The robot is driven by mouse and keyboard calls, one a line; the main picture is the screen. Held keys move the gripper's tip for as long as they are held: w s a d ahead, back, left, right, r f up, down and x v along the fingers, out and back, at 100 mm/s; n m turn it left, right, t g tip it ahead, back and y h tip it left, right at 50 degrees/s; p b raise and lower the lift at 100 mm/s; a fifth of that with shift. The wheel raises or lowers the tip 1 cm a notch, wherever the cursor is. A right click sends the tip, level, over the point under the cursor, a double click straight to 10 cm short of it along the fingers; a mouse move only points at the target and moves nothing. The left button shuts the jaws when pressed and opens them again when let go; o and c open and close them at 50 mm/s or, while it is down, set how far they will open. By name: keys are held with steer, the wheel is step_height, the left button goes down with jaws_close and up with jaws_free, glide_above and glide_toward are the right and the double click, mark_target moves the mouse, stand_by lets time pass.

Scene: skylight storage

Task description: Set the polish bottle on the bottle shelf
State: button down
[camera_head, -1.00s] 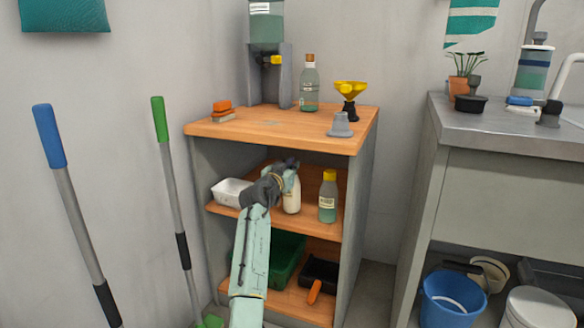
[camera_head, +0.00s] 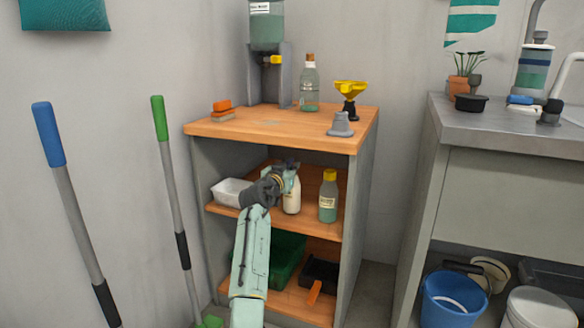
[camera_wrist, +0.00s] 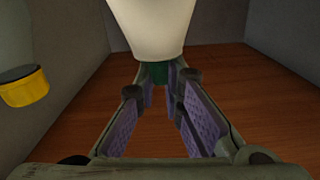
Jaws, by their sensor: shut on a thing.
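The polish bottle (camera_head: 292,202), cream-white, is upright at the middle shelf (camera_head: 265,219) of the wooden-topped cabinet. My gripper (camera_head: 287,178) is at its top, reaching in from the front left. In the wrist view the cream body (camera_wrist: 155,25) is seen close up, with a green neck or cap (camera_wrist: 160,72) between the fingertips (camera_wrist: 161,84). My gripper is shut on that green part. The bottle's base is at shelf level; I cannot tell whether it is touching the board.
A yellow-capped bottle (camera_head: 328,197) stands right of the held bottle; its cap (camera_wrist: 24,86) shows in the wrist view. The cabinet top (camera_head: 290,128) is close above. A green bin (camera_head: 289,258) is below.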

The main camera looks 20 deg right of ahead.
steer(key=shift+f, duration=0.35)
stand_by(0.5)
steer(key=c, duration=1.6)
jaws_free()
steer(key=shift+c, duration=0.2)
steer(key=shift+f, duration=0.1)
steer(key=p+v, duration=0.1)
steer(key=v, duration=0.7)
steer(key=v, duration=1.2)
